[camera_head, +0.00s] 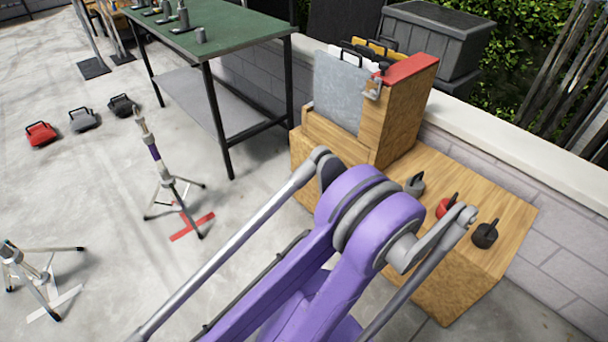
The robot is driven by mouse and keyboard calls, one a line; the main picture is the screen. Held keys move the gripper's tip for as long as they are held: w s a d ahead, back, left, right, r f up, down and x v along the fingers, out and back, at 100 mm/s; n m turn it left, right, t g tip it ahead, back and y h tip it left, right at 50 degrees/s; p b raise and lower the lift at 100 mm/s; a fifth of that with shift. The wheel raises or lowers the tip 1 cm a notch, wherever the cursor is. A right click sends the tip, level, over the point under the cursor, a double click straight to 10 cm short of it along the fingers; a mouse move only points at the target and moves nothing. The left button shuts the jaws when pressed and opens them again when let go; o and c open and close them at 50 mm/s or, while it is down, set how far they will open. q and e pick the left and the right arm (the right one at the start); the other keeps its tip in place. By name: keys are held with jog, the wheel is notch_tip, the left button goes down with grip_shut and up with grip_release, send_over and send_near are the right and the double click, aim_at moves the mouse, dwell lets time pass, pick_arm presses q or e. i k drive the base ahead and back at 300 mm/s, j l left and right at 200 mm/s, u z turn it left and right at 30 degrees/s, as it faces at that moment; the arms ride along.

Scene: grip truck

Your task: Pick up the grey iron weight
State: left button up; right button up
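A small grey weight with a dark handle (414,185) stands on the light wooden bench at the right, partly behind a purple jointed structure. A red weight (446,206) and a black weight (485,234) stand in a row with it toward the lower right. A flat grey bag-like block with a dark handle (84,119) lies on the floor at the far left, between a red one (41,134) and a black one (123,105). Neither of my grippers is in view.
The purple structure with grey rods (350,215) fills the lower middle. A green-topped table (240,28) with several small grey items stands at the back. Tripod stands (163,175) occupy the left floor. A wooden box (400,105) holds upright panels. A low wall runs behind the bench.

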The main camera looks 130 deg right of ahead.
aim_at(414, 185)
jog(key=z, duration=5.1)
jog(key=i+z, duration=0.2)
jog(key=i, duration=0.2)
jog(key=i+j+z, duration=0.15)
jog(key=j, duration=0.15)
jog(key=i+j+z, duration=0.1)
jog(key=j, duration=0.25)
jog(key=i+j+z, duration=0.15)
jog(key=j, duration=0.2)
jog(key=i+j+z, duration=0.1)
jog(key=j, duration=0.25)
jog(key=i, duration=0.1)
